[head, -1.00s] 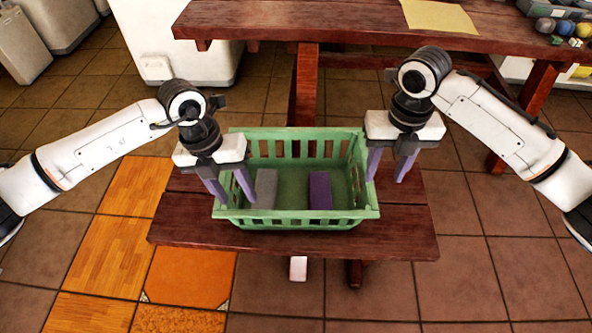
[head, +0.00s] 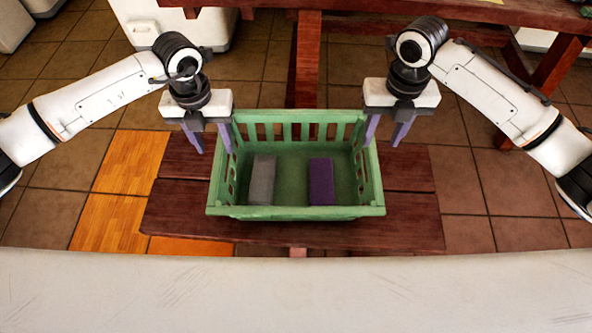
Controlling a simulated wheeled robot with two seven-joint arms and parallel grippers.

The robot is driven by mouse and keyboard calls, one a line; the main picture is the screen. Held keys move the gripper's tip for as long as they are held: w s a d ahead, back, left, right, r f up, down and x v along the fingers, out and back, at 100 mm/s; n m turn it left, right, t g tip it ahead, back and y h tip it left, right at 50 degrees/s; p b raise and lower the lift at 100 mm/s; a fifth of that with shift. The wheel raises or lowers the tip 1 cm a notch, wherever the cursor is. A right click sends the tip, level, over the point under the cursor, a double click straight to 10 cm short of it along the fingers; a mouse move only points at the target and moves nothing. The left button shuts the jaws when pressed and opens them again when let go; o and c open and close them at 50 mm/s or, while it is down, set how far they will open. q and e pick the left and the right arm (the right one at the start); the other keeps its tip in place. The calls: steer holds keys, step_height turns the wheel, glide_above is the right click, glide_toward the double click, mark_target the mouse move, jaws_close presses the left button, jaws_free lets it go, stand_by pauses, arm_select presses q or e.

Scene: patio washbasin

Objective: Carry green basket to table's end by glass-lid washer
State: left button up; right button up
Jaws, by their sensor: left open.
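The green basket (head: 296,212) stands upright on a dark red wooden bench (head: 415,215). A grey block (head: 262,180) and a purple block (head: 321,181) lie inside it. My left gripper (head: 211,147) is open at the basket's left wall, with its inner finger close to the rim. My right gripper (head: 386,140) has its fingers apart at the right wall, its inner finger close to the rim. I cannot tell whether either touches the basket. The long red table (head: 440,20) is behind, cut off by the top edge. No glass lid is visible.
White appliance bodies (head: 185,25) stand at the upper left, with their tops out of view. A table leg (head: 307,60) rises behind the basket, and another leg (head: 562,70) is at the right. Tiled floor lies open on both sides of the bench.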

mark_target(219, 156)
arm_select(q)
step_height(219, 156, down, 7)
steer(key=shift+r, duration=0.1)
arm_select(e)
step_height(219, 156, down, 7)
steer(key=shift+r, duration=0.1)
arm_select(q)
steer(key=shift+c, duration=0.5)
arm_select(e)
steer(key=shift+c, duration=0.5)
arm_select(q)
jaws_close()
arm_select(e)
jaws_close()
arm_select(q)
steer(key=shift+w, duration=0.1)
